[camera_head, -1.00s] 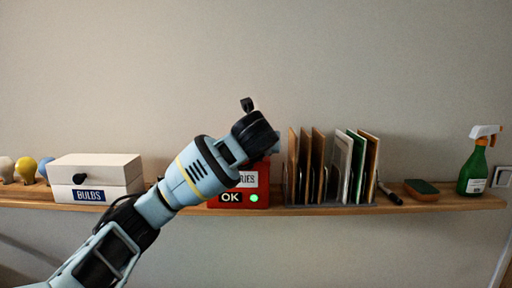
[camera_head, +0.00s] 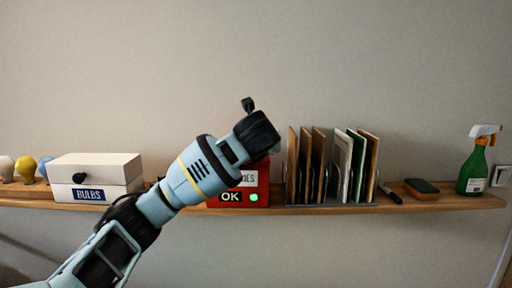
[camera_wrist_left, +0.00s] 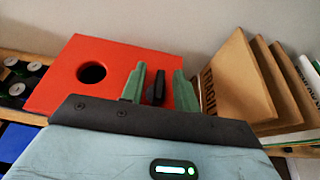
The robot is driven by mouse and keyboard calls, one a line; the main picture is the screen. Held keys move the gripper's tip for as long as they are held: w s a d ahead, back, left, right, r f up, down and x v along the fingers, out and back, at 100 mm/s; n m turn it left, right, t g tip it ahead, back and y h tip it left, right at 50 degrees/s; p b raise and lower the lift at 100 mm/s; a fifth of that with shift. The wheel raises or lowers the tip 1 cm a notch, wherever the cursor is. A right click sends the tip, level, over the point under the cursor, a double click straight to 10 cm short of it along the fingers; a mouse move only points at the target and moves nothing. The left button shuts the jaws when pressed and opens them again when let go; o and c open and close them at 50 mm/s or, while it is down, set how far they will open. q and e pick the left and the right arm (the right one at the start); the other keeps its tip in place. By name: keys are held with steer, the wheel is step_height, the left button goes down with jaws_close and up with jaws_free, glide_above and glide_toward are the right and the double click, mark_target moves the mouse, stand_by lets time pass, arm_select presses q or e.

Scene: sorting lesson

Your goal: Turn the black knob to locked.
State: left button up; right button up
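The red box (camera_head: 262,188), with an OK label and a lit green light on its front, stands on the shelf, partly hidden behind my left arm in the head view. In the left wrist view the red box (camera_wrist_left: 60,95) has a round dark hole, and a black knob (camera_wrist_left: 156,90) stands up from it. My left gripper (camera_wrist_left: 158,85) has its green fingers apart, one on each side of the knob. I cannot tell whether either finger touches it. The knob's markings are not visible. My right gripper is out of view.
On the right are upright folders (camera_head: 318,165), a marker (camera_head: 390,194), a sponge (camera_head: 422,188) and a green spray bottle (camera_head: 473,175).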

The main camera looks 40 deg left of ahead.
arm_select(q)
steer(key=v, duration=0.7)
steer(key=shift+s+d+r, duration=0.15)
steer(key=shift+s+d, duration=0.1)
stand_by(0.3)
